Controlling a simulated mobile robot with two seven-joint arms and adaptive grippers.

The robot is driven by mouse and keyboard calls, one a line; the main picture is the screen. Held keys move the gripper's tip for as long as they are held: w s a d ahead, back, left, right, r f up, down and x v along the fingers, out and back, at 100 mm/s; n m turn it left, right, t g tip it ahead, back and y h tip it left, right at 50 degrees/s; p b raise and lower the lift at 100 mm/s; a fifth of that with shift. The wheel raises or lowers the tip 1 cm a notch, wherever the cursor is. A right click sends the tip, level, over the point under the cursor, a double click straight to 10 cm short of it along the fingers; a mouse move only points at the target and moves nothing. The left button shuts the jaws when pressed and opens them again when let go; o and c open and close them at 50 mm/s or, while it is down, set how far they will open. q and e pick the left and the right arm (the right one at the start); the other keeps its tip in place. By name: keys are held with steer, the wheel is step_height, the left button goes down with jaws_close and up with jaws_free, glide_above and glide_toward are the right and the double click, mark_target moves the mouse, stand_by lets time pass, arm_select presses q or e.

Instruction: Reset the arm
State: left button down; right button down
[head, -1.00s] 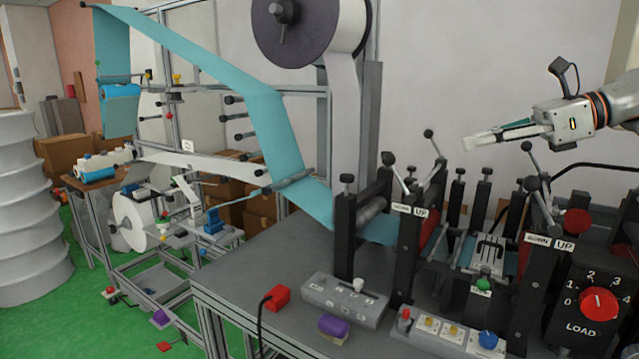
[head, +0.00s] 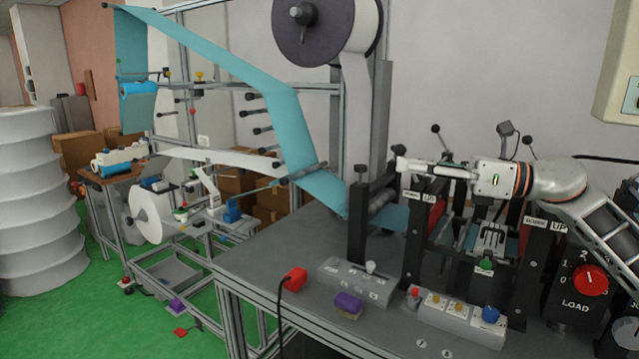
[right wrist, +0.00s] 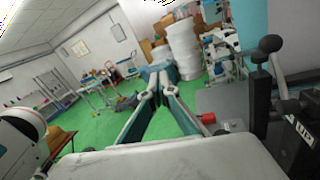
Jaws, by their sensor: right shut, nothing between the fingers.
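My right gripper (head: 403,166) reaches in from the right in the head view, pointing left, in front of and above the black roller stands of the mask machine (head: 412,255). Its fingers are shut and empty. In the right wrist view the fingers (right wrist: 155,92) come together at their tips, with green floor behind them. My left gripper is not in view.
The grey table (head: 265,262) carries a button box (head: 352,285), a red block (head: 295,280), a purple-topped block (head: 347,303) and a LOAD dial (head: 590,280). Blue sheet (head: 300,135) runs down to the rollers. A large purple-sided roll (head: 315,25) hangs above. Space left of the gripper looks open.

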steer(key=a+f+m+t+y, duration=0.2)
steer(key=a+f+m+t, duration=0.1)
steer(key=a+m, duration=0.1)
steer(key=s+d+f+m+t+h, duration=0.25)
steer(key=d+f+m+h, duration=0.3)
steer(key=f+m, duration=0.35)
steer(key=s+d+f+m+t+h, duration=0.2)
steer(key=d+f+m+t+h, duration=0.2)
steer(key=f+m+h, duration=0.45)
steer(key=s+d+f+m+t+h, duration=0.2)
steer(key=d+f+m+t+h, duration=0.25)
steer(key=m, duration=0.65)
steer(key=s+d+f+m+g+h, duration=0.2)
steer(key=s+d+f+m+g, duration=0.15)
steer(key=s+f, duration=0.5)
steer(key=s+d+f+m+g+h, duration=0.1)
steer(key=s+d+f+m+g, duration=0.1)
steer(key=s+f+g, duration=0.45)
steer(key=s+d+f+m+g+h, duration=0.2)
steer(key=s+d+f+g, duration=0.1)
steer(key=s+f, duration=0.65)
steer(key=a+f+m+t+y, duration=0.3)
steer(key=a+f+y, duration=0.4)
steer(key=a+f, duration=0.4)
steer(key=a, duration=0.4)
steer(key=shift+w+a+f, duration=0.25)
steer(key=shift+a, duration=0.05)
